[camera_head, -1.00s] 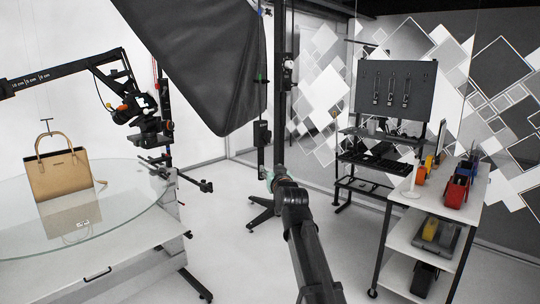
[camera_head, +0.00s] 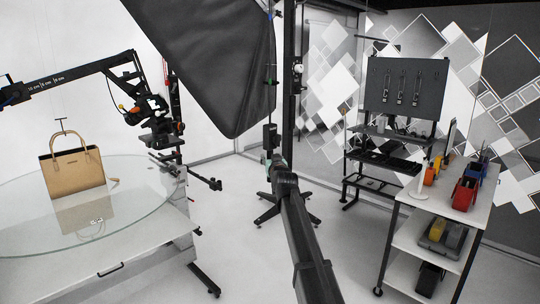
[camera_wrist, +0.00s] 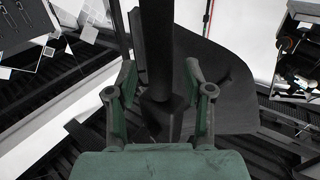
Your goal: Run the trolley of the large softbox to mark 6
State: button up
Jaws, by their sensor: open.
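The large softbox (camera_head: 215,65), a dark fabric hood, hangs at the top centre of the head view. Its trolley and mark 6 are not visible. A thin hanging line with a black lower end (camera_head: 270,137) comes down beside the softbox's right edge. My gripper (camera_head: 271,160) is just below that end in the head view, mostly hidden by my arm. In the wrist view my gripper (camera_wrist: 162,95) is open, with a dark upright bar (camera_wrist: 157,50) between its fingers. Whether the fingers touch the bar is not clear.
A glass turntable (camera_head: 140,220) with a tan handbag (camera_head: 75,175) stands left, under a camera arm (camera_head: 75,78). A black post (camera_head: 288,80) stands close behind my gripper. A shelf cart (camera_head: 410,235) and a tool-board bench (camera_head: 385,150) are right. Floor between is fairly clear.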

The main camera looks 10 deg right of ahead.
jog(key=shift+w, duration=0.8)
grip_shut()
